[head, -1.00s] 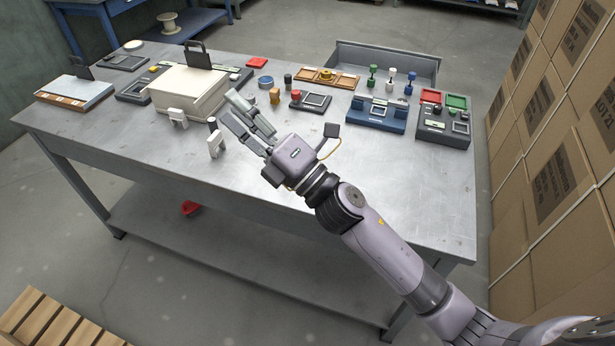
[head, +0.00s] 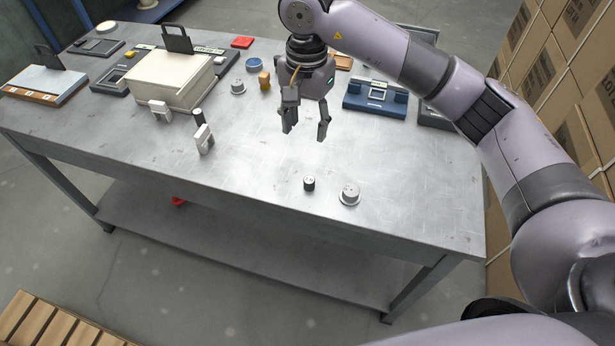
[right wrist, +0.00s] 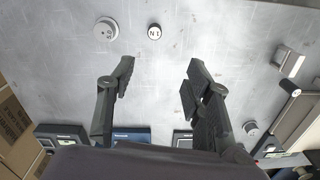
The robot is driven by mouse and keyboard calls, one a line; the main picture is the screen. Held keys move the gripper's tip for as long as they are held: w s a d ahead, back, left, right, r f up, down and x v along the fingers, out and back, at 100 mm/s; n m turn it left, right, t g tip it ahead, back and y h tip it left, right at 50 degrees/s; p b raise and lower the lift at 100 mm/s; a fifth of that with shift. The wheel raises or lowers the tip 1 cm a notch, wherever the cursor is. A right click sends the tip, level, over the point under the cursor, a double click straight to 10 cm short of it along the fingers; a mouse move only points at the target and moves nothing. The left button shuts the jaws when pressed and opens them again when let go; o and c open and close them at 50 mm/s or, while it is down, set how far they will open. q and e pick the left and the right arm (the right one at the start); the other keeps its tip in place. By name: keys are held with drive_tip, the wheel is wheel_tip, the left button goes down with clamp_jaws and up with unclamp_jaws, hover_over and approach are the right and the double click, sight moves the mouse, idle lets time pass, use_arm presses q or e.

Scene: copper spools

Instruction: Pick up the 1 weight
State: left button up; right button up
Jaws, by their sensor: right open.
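A small dark weight with a pale top (head: 309,184) stands upright on the bare front part of the grey table. In the right wrist view this weight (right wrist: 154,31) has a mark on top that looks like "1 N". A wider silver weight (head: 349,193) stands just right of it, and it also shows in the right wrist view (right wrist: 106,29). My right gripper (head: 305,132) points down, open and empty, behind the small weight and apart from it. In the right wrist view the weight lies beyond the spread fingertips (right wrist: 160,65). My left gripper is out of view.
Another silver weight (head: 238,87) stands farther back. A cream box (head: 172,80) and white upright pieces (head: 203,140) stand to the left. A blue fixture (head: 375,98) sits behind right. Table (head: 255,205) around the two front weights is clear; cardboard boxes stack at right.

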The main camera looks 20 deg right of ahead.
drive_tip(key=p, duration=0.4)
hover_over(309, 179)
wheel_tip(309, 179, down, 12)
drive_tip(key=shift+w+a+r, duration=0.1)
drive_tip(key=shift+w+a, duration=0.05)
drive_tip(key=shift+f, duration=0.35)
drive_tip(key=f, duration=0.1)
drive_tip(key=f+p, duration=0.2)
drive_tip(key=shift+s+f, duration=0.2)
drive_tip(key=shift+s, duration=0.1)
drive_tip(key=shift+f, duration=0.6)
drive_tip(key=shift+c, duration=0.5)
clamp_jaws()
